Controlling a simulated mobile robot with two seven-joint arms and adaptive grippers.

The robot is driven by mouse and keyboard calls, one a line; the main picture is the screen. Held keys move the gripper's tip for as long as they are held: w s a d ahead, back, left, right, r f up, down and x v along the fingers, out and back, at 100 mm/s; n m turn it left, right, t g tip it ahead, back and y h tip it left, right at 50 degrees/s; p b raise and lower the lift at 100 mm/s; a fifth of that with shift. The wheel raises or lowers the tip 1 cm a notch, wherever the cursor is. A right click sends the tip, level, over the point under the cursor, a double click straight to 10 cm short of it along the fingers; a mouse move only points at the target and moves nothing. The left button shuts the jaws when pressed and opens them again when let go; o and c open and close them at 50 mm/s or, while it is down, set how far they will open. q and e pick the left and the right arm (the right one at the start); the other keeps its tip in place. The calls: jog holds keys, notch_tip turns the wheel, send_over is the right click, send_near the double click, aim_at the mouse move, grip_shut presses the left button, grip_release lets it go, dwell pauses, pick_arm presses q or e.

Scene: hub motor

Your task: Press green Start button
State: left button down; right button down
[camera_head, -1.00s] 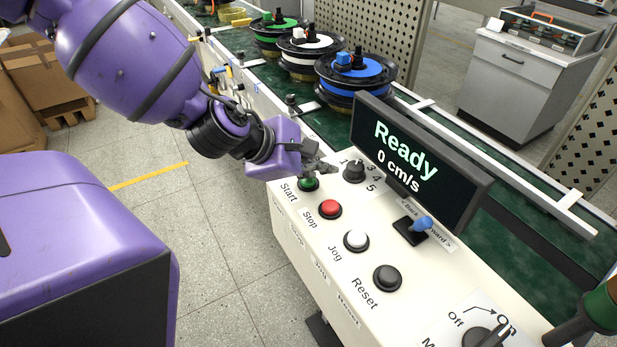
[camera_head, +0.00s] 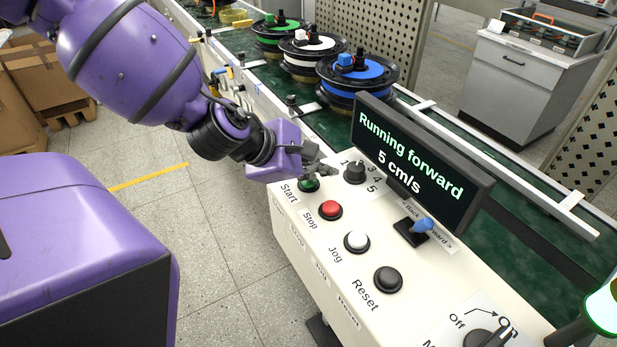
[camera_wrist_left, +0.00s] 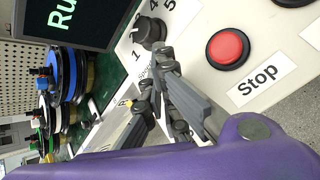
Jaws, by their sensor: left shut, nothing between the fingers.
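The green Start button (camera_head: 309,185) is on the left end of the white control panel (camera_head: 330,252), above the Start label. My left gripper (camera_head: 328,171) is shut and empty right at the button, partly covering it. I cannot tell whether the fingertips touch it. In the left wrist view my left gripper (camera_wrist_left: 160,82) points at the panel, and the green button is hidden there. The display (camera_head: 420,165) reads "Running forward 5 cm/s". My right gripper is not in view.
Beside Start are the red Stop button (camera_head: 330,210), white Jog button (camera_head: 356,241), dark Reset button (camera_head: 387,279), speed knob (camera_head: 355,171) and blue-tipped lever (camera_head: 421,225). Motors on black discs, including a blue one (camera_head: 357,72), stand on the green conveyor (camera_head: 330,122) behind. A lit green lamp (camera_head: 602,310) is at the lower right.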

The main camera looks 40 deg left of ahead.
pick_arm(q)
jog(key=shift+r+p, duration=0.35)
jog(key=shift+r, duration=0.5)
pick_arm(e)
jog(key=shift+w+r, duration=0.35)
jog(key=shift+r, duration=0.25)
pick_arm(q)
jog(key=shift+r, duration=0.1)
